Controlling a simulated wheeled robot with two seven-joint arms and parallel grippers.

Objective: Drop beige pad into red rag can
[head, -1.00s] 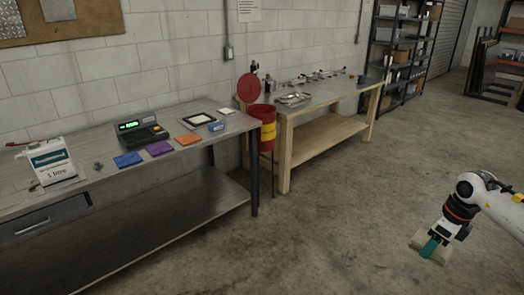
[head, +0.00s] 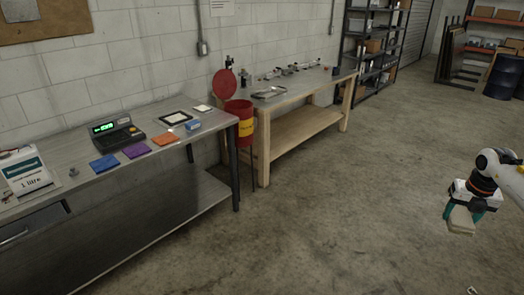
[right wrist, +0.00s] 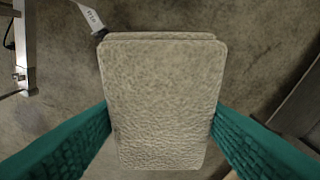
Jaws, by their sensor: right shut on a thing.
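My right gripper (head: 464,214) is at the right side of the head view, over bare floor. It is shut on the beige pad (head: 461,220). In the right wrist view the beige pad (right wrist: 163,100) hangs between the two green fingers, which touch its left and right edges. The red rag can (head: 243,124), with a yellow band, stands between the two benches, far to the left of the gripper. Its round red lid (head: 224,83) is raised open. The inside of the can is mostly hidden. My left gripper is not in view.
A wooden bench (head: 300,137) stands right of the can.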

